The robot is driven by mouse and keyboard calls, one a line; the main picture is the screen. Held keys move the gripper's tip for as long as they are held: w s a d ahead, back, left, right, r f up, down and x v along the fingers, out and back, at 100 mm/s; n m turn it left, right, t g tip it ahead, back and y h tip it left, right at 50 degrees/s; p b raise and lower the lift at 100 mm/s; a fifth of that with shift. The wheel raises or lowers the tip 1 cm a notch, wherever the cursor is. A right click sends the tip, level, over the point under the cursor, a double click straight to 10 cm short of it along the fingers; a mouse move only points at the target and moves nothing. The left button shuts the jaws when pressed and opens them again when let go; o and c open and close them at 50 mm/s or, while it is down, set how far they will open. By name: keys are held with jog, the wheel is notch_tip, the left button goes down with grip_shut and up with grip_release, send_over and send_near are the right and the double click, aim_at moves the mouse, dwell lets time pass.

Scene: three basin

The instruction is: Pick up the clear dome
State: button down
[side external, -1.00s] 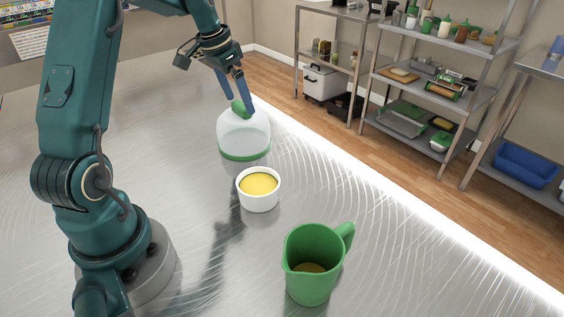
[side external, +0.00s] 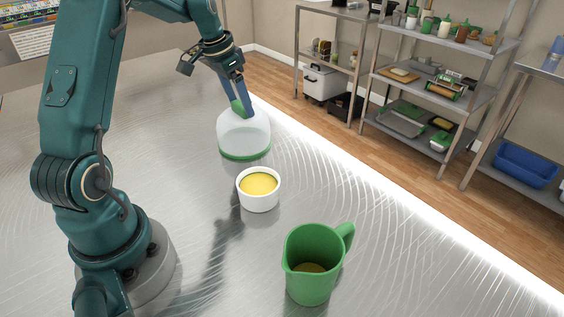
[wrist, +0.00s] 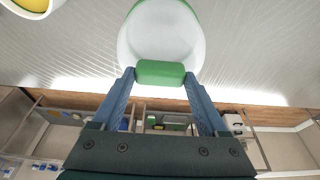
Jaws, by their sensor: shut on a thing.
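The clear dome (side external: 244,139) has a green rim and a green knob on top, and stands upright on the metal table. It also shows in the wrist view (wrist: 160,35), with its green knob (wrist: 160,73) between my two blue fingers. My gripper (side external: 242,108) is shut on the knob from above; a finger covers part of the knob in the side view. The dome's rim appears to rest on the table.
A white ramekin with yellow filling (side external: 259,190) stands just in front of the dome. A green jug (side external: 311,266) stands nearer the camera. The table's lit edge (side external: 330,152) runs to the right of the dome. The table (side external: 180,150) left of the dome is clear.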

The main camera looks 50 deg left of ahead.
aim_at(234, 115)
jog(key=shift+r, duration=0.6)
jog(key=v, duration=0.2)
jog(key=a+v, duration=0.1)
jog(key=v, duration=0.1)
jog(key=s+a+r, duration=0.5)
jog(key=s+r, duration=0.1)
jog(key=s, duration=0.3)
jog(key=c, duration=0.6)
grip_release()
jog(key=c, duration=0.7)
jog(key=shift+w, duration=0.1)
jog(key=shift+c, duration=0.2)
